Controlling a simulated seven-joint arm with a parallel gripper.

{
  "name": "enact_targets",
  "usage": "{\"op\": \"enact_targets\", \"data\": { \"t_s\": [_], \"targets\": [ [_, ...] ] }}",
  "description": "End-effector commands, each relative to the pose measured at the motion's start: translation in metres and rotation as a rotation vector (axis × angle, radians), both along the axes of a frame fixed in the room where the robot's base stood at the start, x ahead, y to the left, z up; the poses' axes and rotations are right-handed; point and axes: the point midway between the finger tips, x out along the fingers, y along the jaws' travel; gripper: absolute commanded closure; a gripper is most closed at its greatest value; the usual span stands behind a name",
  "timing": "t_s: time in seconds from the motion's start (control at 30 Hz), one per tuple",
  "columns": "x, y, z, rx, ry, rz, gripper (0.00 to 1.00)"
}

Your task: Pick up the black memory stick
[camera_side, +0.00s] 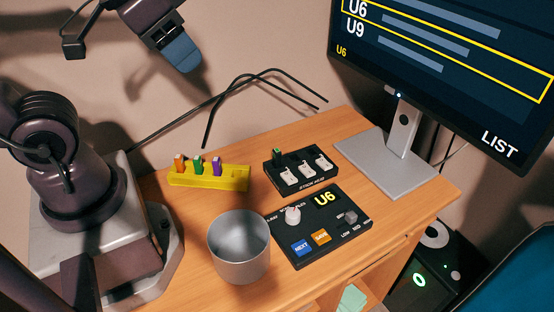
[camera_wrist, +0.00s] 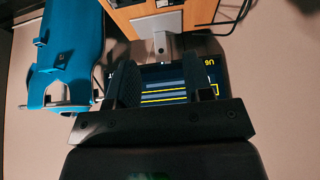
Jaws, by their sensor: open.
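A small dark stick with some green on it (camera_side: 277,156) stands upright at the back left of the black stick hub (camera_side: 310,184). I cannot tell for sure whether it is the black memory stick; no other stick in view looks black. The yellow rack (camera_side: 210,182) holds an orange stick (camera_side: 179,163), a green stick (camera_side: 198,165) and a purple stick (camera_side: 216,166). My gripper (camera_side: 181,54) is high above the back left of the desk, well apart from the sticks. In the wrist view its fingers (camera_wrist: 165,85) are spread, with nothing held between them.
A grey metal cup (camera_side: 239,245) stands in front of the rack, beside a black control box (camera_side: 320,226) reading U6. A monitor (camera_side: 450,70) stands at the back right on a grey base (camera_side: 385,165). Black cables (camera_side: 233,90) arch behind the desk. A blue chair (camera_wrist: 75,45) shows in the wrist view.

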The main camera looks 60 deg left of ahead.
Motion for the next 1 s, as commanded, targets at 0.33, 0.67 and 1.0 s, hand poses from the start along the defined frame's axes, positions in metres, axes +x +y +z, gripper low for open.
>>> {"op": "enact_targets", "data": {
  "t_s": [0.33,0.67,1.0],
  "targets": [
    [0.025,-0.026,-0.046,0.046,0.261,-0.148,0.53],
    [0.071,-0.049,-0.119,0.348,0.646,-0.461,0.53],
    [0.113,-0.064,-0.216,0.804,1.012,-0.865,0.53]
  ]
}}
